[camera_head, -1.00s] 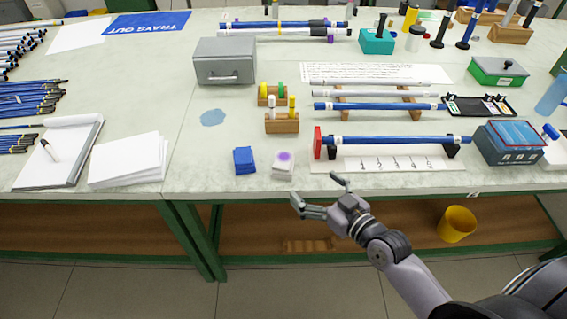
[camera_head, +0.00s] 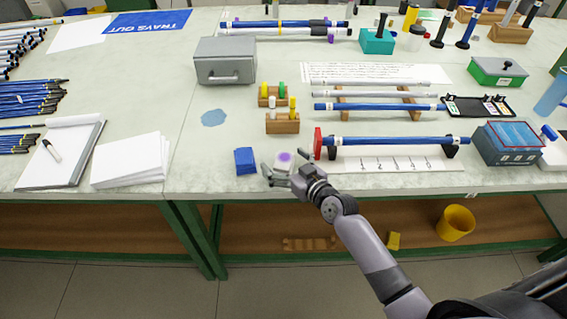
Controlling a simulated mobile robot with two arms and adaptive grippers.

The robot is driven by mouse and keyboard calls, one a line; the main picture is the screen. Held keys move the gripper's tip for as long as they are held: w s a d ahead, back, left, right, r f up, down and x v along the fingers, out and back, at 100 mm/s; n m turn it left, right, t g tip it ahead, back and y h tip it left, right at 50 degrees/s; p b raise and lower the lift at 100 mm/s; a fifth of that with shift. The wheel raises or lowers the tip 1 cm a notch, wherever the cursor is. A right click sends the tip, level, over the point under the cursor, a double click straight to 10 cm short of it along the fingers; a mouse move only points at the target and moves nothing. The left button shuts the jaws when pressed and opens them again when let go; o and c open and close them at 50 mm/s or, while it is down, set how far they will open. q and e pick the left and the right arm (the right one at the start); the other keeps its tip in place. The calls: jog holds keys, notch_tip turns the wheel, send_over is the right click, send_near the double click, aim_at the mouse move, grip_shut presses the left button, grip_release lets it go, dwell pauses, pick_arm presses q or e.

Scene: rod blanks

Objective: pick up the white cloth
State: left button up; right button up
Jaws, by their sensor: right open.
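The white cloth (camera_head: 285,157) is a small folded square with a purple stain on top, lying near the front edge of the bench. My right gripper (camera_head: 270,173) is open at the cloth's front side, and its fingers hide part of the cloth's lower edge. I cannot tell whether the fingers touch it. A blue cloth (camera_head: 245,161) lies just to the left of the white one. My left gripper is not in view.
A wooden block with markers (camera_head: 282,123) stands behind the cloths. A paper stack (camera_head: 128,162) lies left. A yellow bin (camera_head: 456,222) is on the lower shelf.

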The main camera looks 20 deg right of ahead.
jog(key=c, duration=1.2)
jog(key=shift+c, duration=0.3)
jog(key=shift+r, duration=0.1)
